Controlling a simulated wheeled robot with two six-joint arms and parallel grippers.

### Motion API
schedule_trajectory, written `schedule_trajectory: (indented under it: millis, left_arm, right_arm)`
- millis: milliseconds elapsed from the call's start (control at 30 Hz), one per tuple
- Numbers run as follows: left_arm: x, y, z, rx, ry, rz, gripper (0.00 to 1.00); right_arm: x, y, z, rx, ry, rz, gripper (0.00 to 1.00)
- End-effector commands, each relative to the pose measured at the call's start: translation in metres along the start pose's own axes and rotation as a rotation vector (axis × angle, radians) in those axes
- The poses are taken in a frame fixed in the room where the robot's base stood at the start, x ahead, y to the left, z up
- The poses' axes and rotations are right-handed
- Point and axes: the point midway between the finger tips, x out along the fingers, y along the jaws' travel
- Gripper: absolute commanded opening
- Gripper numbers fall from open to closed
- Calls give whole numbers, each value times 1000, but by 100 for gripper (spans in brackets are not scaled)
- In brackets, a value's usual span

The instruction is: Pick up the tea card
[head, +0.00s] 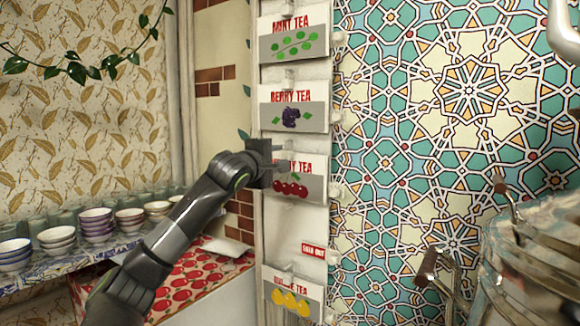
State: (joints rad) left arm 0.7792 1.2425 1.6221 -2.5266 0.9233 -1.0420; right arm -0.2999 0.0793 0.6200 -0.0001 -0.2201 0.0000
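Several tea cards hang in a column on a white rack (302,220). From the top they are the mint tea card (296,43), the berry tea card (308,117), a card with red cherries (312,184) whose title is partly covered, and a card with yellow fruit (310,301) at the bottom. My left gripper (276,157) is at the upper left of the cherry card and covers part of it. Its fingers are small and dark, and I cannot tell whether they touch the card or how far apart they are. My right gripper is not in view.
A "sold out" label (313,251) is between the two lowest cards. Several stacked bowls (57,236) stand on a shelf at left, beside a red surface with an apple pattern (213,270). A shiny metal vessel (540,265) is at lower right, before the tiled wall (440,110).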

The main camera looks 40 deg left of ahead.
Motion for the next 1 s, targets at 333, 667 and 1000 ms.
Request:
schedule_trajectory:
  millis: [333,667,1000]
  left_arm:
    - [23,2,0,-4,-1,-2,35]
    - [53,-2,0,-1,0,0,35]
    - [54,-3,-1,0,0,1,28]
  right_arm:
    - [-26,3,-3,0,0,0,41]
    - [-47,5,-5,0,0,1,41]
    - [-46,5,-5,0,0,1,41]
